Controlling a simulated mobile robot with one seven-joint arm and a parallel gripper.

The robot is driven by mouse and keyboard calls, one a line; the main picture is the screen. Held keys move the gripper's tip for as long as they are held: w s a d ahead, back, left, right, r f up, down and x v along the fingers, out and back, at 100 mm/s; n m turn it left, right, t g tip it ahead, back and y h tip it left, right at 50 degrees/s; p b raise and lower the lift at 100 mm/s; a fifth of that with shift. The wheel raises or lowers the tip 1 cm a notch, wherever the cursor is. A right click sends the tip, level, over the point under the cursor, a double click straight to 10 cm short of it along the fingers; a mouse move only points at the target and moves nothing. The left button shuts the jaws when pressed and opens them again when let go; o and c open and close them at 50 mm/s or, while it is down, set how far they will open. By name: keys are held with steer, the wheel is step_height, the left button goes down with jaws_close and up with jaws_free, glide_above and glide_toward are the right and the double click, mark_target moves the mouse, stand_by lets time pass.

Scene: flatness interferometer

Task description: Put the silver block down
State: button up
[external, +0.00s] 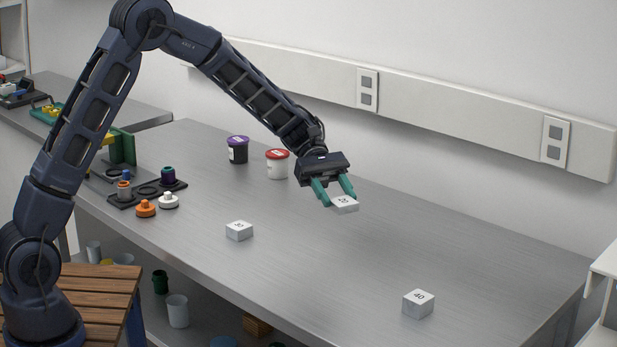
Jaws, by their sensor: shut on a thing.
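My gripper (334,190) has green fingers and is shut on a silver block (345,204) with a dark marking on its pale top. The gripper points down over the right-middle part of the grey metal table (300,262). The block looks held a little above the tabletop, but the gap is hard to tell. A second silver block (239,231), also marked on top, lies on the table to the left and nearer the front. A third silver block (418,304), marked 40, lies near the front edge at the right.
A purple-lidded dark jar (238,149) and a red-lidded white jar (277,163) stand behind, left of my gripper. A black holder (146,190) with small knobs is at the left. The wall rail (450,115) runs behind. The table's right part is clear.

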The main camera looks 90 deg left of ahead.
step_height(320, 180, up, 3)
steer(key=shift+a+f, duration=0.15)
steer(key=s+a+n+t+y, duration=0.1)
steer(key=s+a+n+t, duration=0.15)
steer(key=a, duration=1.45)
steer(key=n+t+y, duration=0.5)
steer(key=n+y, duration=0.1)
glide_above(223, 184)
steer(key=shift+g, duration=0.35)
steer(key=f, duration=1.9)
steer(key=shift+a+f, duration=0.2)
steer(key=shift+f, duration=0.15)
steer(key=shift+f, duration=0.1)
